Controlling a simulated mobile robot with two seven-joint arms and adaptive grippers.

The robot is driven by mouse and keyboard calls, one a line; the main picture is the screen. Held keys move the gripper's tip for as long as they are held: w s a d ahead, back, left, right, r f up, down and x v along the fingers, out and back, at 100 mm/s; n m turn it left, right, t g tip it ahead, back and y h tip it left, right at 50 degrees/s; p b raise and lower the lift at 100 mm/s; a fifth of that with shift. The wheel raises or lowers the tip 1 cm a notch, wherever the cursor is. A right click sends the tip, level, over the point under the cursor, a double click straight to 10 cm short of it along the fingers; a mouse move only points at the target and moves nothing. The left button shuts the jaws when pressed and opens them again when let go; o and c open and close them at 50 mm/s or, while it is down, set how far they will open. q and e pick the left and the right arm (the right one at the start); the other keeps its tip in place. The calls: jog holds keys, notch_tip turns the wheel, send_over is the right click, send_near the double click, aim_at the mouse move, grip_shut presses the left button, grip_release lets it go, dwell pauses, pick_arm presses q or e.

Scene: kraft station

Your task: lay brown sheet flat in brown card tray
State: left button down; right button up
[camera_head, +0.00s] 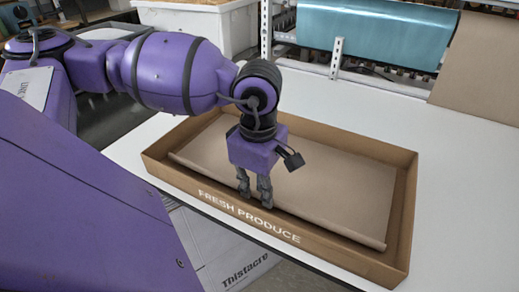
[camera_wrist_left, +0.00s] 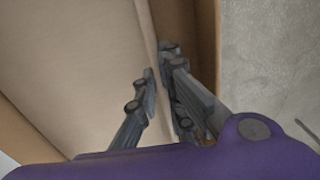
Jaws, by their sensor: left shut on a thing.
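A brown sheet (camera_head: 318,185) lies in the brown card tray (camera_head: 403,215), covering most of its floor. Its near edge curls up a little along the tray's front wall, which is printed "FRESH PRODUCE". My left gripper (camera_head: 254,192) points down inside the tray near that front wall, at the sheet's near edge. In the left wrist view, the fingers (camera_wrist_left: 160,92) are shut on the sheet's edge close to the tray wall (camera_wrist_left: 203,50). The sheet (camera_wrist_left: 85,75) spreads to the left of the fingers there. The fingertips partly hide the pinched edge. My right gripper is out of view.
The tray stands on a white table (camera_head: 455,180) with clear room to its right. A brown sheet or board (camera_head: 485,65) stands at the back right. A metal rack with a teal roll (camera_head: 375,30) is behind. A white box (camera_head: 205,25) stands at the back.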

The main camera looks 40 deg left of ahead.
pick_arm(q)
jog(key=c, duration=1.8)
grip_release()
notch_tip(320, 180, up, 12)
